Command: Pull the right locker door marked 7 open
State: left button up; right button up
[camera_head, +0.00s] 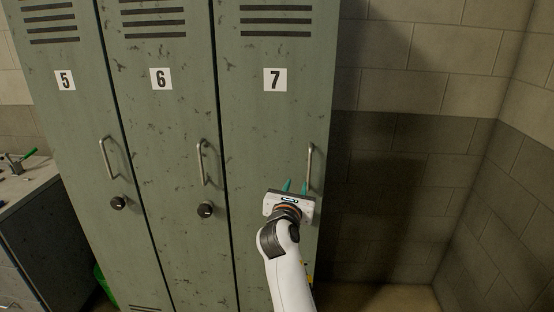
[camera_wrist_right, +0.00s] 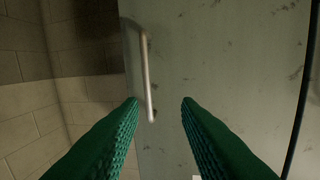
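The locker door marked 7 (camera_head: 265,130) is the rightmost of the grey-green doors and looks closed. Its metal handle (camera_head: 310,166) is upright near the door's right edge. My right gripper (camera_head: 296,187) is just below and left of the handle in the head view, fingers pointing at the door. In the right wrist view its green fingers (camera_wrist_right: 160,101) are apart with nothing between their tips. The handle (camera_wrist_right: 147,75) stands beyond the tips, nearer the left finger, and no contact is visible. My left gripper is in neither view.
Lockers marked 6 (camera_head: 160,120) and 5 (camera_head: 68,120) stand to the left, with handles and black knobs.

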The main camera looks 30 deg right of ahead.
notch_tip(320, 180, up, 3)
jog(key=p, duration=0.1)
send_near(309, 159)
jog(key=x, duration=0.3)
jog(key=shift+h, duration=0.4)
jog(key=p+x, duration=0.1)
jog(key=x, duration=0.5)
jog(key=shift+w+d+f, duration=0.15)
jog(key=shift+w+d, duration=0.05)
jog(key=shift+w, duration=0.15)
jog(key=shift+w+d, duration=0.3)
jog(key=shift+d, duration=0.05)
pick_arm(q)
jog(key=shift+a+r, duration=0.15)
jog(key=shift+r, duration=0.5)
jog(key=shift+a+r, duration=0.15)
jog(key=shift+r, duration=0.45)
pick_arm(e)
grip_shut()
